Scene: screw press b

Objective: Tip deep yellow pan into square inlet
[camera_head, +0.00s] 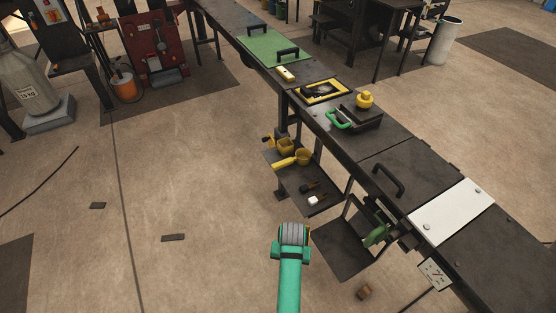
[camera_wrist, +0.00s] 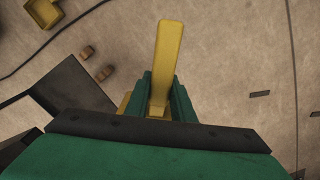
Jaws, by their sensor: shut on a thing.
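My gripper (camera_wrist: 158,108) is shut on a yellow handle in the wrist view. The handle (camera_wrist: 168,50) sticks up past the green fingers. A small bit of yellow shows beside the left finger; the rest of the held yellow pan is hidden, so I cannot tell its depth or tilt.
A low shelf (camera_head: 283,183) holds more yellow scoop-like pans (camera_head: 303,158) and small dark tools. The long bench (camera_head: 395,160) carries a green-handled item (camera_head: 340,120), a yellow knob (camera_head: 365,99) and a white plate (camera_head: 452,211). A brown block (camera_head: 364,291) lies on the floor. The floor at left is mostly free.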

